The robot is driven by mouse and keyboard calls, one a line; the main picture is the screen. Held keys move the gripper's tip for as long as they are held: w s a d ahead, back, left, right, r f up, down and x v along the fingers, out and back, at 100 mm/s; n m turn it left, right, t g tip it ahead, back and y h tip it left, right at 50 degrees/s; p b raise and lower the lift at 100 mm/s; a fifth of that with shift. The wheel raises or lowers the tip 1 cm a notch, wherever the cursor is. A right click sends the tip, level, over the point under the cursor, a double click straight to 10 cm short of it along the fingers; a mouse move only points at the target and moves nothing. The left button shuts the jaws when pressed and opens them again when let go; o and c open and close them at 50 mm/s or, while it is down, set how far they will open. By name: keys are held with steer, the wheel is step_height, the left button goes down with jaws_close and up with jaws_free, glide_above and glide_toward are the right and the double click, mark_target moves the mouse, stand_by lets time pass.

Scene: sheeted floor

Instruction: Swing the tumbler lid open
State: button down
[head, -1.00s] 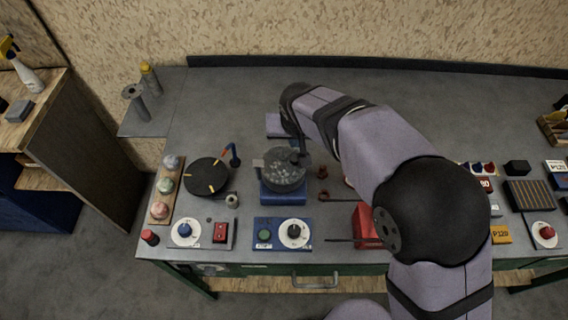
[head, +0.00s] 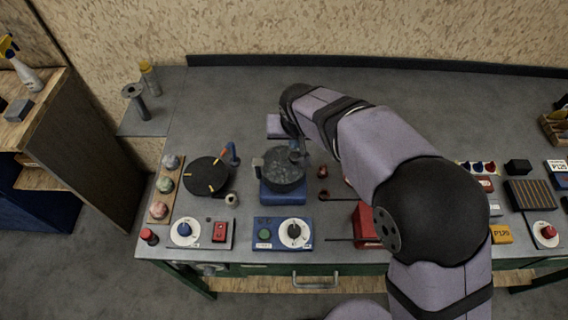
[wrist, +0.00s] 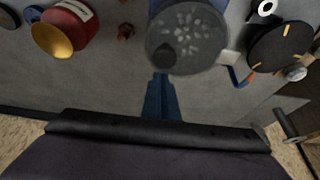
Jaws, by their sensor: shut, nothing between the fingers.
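The tumbler is a round dark drum (head: 286,172) on a blue base (head: 283,193), left of centre on the bench. In the wrist view its round top (wrist: 190,32) shows pale speckles and a dark round spot, possibly a knob. A light tab (wrist: 229,58) sticks out at its side. I cannot tell whether the lid has lifted at all. My gripper (wrist: 160,78) is shut and empty, its blue fingers reaching the drum's rim. Whether they touch the rim is unclear. In the head view my gripper (head: 296,151) is at the drum's far edge.
A black disc with yellow marks (head: 206,176) and a small blue hook-like part (head: 233,156) stand left of the tumbler. A dial panel (head: 283,233) lies in front. A red box (head: 366,224) stands to the right, partly behind my arm. The bench behind is mostly clear.

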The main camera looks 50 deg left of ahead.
mark_target(296, 163)
steer(key=shift+f, duration=0.3)
steer(key=shift+r, duration=0.45)
steer(key=shift+s+d+b, duration=0.45)
steer(key=shift+s+d, duration=0.25)
stand_by(0.6)
steer(key=shift+s+d+b, duration=0.5)
steer(key=shift+s+d, duration=0.05)
steer(key=shift+d, duration=0.3)
steer(key=shift+s+d+b, duration=0.5)
steer(key=shift+s+d, duration=0.25)
steer(key=shift+s, duration=0.2)
